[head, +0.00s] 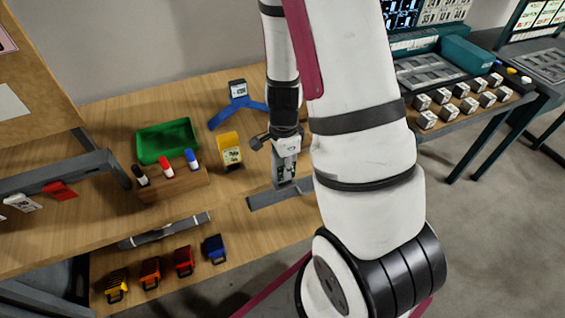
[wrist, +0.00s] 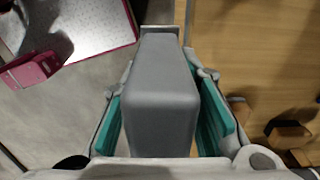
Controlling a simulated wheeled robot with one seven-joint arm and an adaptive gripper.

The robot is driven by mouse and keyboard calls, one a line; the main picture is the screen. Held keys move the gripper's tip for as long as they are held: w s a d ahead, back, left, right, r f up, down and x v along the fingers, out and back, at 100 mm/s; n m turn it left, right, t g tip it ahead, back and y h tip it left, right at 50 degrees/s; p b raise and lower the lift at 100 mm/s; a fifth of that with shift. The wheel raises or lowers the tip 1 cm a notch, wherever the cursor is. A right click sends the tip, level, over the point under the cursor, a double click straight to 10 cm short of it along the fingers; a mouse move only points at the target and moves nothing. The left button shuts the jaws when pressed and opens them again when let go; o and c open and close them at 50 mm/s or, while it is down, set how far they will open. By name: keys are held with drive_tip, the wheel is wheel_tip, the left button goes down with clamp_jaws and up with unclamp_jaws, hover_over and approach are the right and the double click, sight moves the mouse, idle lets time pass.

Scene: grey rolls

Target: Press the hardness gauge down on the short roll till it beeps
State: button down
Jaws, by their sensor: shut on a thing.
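My gripper (head: 286,168) is upright over the wooden table, left of my large white arm link in the head view. In the wrist view its teal-padded fingers (wrist: 165,115) are shut on a grey, box-shaped body with rounded edges, which looks like the hardness gauge (wrist: 160,95). The gauge's lower end is hidden in the wrist view. A flat dark grey bar (head: 264,199) lies below the gripper. I cannot tell whether the gauge touches anything there. I cannot clearly make out the short roll.
A green tray (head: 165,133), a yellow bin (head: 230,150), a marker block (head: 172,186) and a blue stand (head: 234,107) stand to the left. A long grey bar (head: 165,231) lies nearer the front. A second table holds white-grey blocks at right.

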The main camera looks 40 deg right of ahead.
drive_tip(key=c, duration=1.8)
unclamp_jaws()
drive_tip(key=c, duration=0.5)
drive_tip(key=shift+r+p, duration=1.05)
drive_tip(key=shift+r, duration=0.5)
drive_tip(key=shift+w, duration=0.1)
